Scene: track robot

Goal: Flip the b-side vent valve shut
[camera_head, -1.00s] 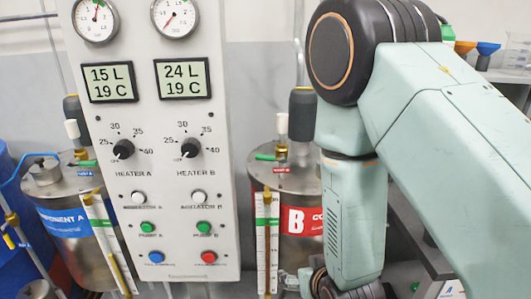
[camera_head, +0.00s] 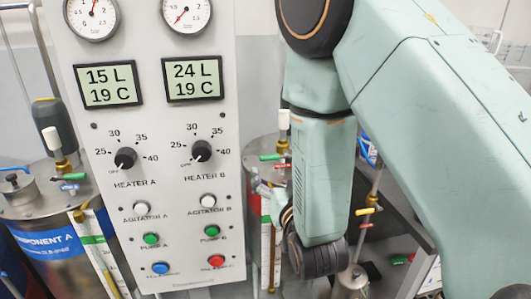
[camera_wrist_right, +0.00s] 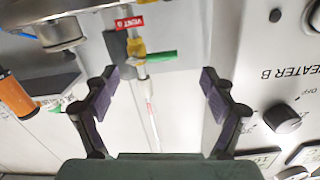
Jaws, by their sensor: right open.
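The b-side vent valve (camera_head: 283,148) is a small brass fitting with a green handle (camera_head: 268,157) and a white cap above, on top of the right tank. The handle sticks out left, across the upright pipe. In the right wrist view the valve (camera_wrist_right: 137,48) sits beside a red VENT B label (camera_wrist_right: 130,23), its green handle (camera_wrist_right: 160,56) pointing right. My right gripper (camera_head: 268,195) is just below the valve, partly hidden by its own arm. In the wrist view its fingers (camera_wrist_right: 160,80) are open and empty, apart from the handle. My left gripper is out of view.
The control panel (camera_head: 165,130) with knobs, buttons and displays stands close left of the right gripper. The component A tank (camera_head: 50,225) with its own green-handled valve (camera_head: 73,177) is at far left.

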